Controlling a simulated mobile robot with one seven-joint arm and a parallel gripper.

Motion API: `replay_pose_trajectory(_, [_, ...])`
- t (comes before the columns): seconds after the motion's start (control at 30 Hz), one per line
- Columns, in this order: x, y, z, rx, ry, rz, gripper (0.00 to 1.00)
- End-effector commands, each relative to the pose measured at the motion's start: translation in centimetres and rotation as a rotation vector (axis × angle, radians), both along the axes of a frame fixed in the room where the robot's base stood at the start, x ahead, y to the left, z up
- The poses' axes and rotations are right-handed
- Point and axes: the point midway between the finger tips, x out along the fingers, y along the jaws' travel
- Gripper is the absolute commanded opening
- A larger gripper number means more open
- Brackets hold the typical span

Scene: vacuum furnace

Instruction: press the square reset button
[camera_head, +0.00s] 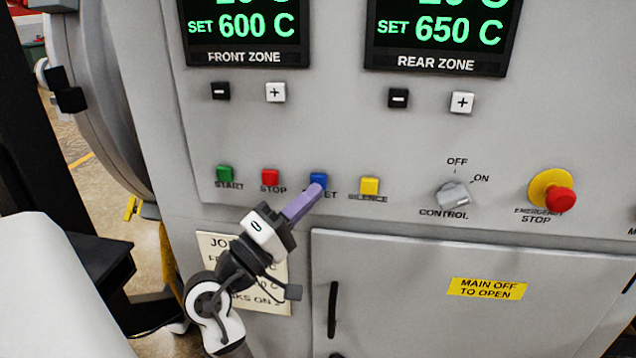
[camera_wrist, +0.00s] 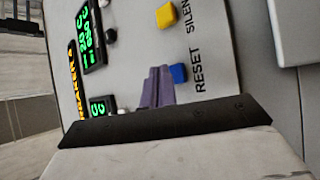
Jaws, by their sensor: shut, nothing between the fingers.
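The square blue reset button (camera_head: 318,179) sits on the grey panel between the red stop button and the yellow silence button. Its label is partly hidden by my fingers. My gripper (camera_head: 317,190) has its purple fingers shut and empty, pointing up at the panel just below the blue button. In the wrist view the blue button (camera_wrist: 178,73) shows right beside my closed fingertips (camera_wrist: 158,71), with the word RESET next to it. I cannot tell whether the fingertips touch the button or panel.
Green start (camera_head: 225,173), red stop (camera_head: 270,176) and yellow silence (camera_head: 369,186) buttons share the row. A control knob (camera_head: 454,195) and an emergency stop (camera_head: 560,199) are to the right. Plus and minus buttons sit above. A cabinet door handle (camera_head: 333,309) sticks out below.

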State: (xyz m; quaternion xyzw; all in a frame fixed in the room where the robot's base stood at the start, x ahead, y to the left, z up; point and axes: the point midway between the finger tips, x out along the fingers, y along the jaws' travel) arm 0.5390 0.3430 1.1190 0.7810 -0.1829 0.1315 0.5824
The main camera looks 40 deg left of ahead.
Motion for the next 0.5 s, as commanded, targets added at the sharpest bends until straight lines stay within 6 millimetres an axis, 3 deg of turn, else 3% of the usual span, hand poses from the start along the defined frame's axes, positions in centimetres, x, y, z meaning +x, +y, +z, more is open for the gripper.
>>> replay_pose_trajectory(0.5, [0.68,0.42,-0.01,0.001,0.000,0.000,0.00])
